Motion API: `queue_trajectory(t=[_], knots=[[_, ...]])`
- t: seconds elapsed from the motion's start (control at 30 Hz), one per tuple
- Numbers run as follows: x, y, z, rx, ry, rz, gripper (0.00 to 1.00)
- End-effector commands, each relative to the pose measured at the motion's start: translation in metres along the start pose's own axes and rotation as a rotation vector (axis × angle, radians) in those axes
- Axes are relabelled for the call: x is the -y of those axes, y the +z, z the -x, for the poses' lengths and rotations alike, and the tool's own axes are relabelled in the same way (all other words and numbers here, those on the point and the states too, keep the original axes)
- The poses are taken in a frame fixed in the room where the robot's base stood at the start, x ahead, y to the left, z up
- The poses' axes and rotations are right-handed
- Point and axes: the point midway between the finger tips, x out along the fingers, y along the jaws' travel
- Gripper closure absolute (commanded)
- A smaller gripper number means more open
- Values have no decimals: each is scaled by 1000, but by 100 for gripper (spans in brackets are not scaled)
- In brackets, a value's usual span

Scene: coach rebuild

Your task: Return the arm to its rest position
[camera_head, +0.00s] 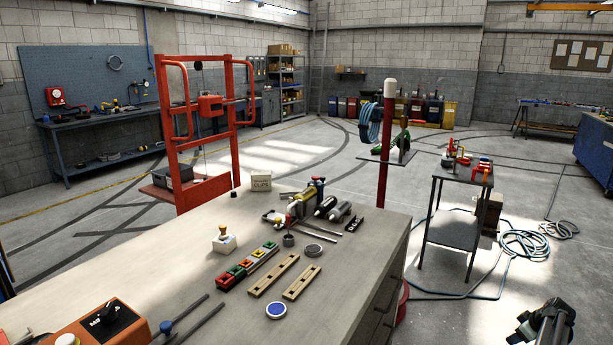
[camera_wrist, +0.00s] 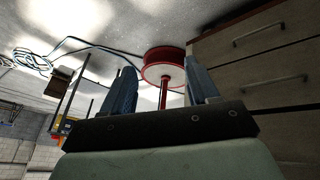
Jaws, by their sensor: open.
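My gripper (camera_wrist: 160,66) shows in the wrist view with its two dark blue-grey fingers spread apart and nothing between them. Beyond the fingers are the concrete floor and the round red base of a post, both out of its grasp. In the head view a dark part of my arm (camera_head: 543,322) is at the bottom right corner, over open floor to the right of the workbench. The fingertips cannot be made out clearly there.
The workbench (camera_head: 190,262) holds a colored block rack (camera_head: 247,268), wooden slotted bars, tools and an orange box (camera_head: 100,325). Its drawers (camera_wrist: 262,60) are close on the right in the wrist view. A red post (camera_head: 386,150), a small cart (camera_head: 453,212) and hoses (camera_head: 530,247) stand beyond.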

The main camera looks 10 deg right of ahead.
Motion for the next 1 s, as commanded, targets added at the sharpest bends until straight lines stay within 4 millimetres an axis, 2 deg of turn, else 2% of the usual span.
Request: queue_trajectory(t=[0.03, 0.13, 0.2, 0.33, 0.47, 0.67, 0.8, 1.0], knots=[[8, 23, -4, 11, 7, -20, 41], [21, 53, -14, 30, 13, -45, 41], [34, 67, -23, 42, 10, -56, 41], [65, 80, -43, 69, -13, -59, 41], [108, 76, -69, 98, -60, -39, 41], [191, 55, -110, 155, -163, 22, 41], [260, 41, -136, 208, -244, 82, 41], [358, 32, -161, 294, -351, 173, 41]])
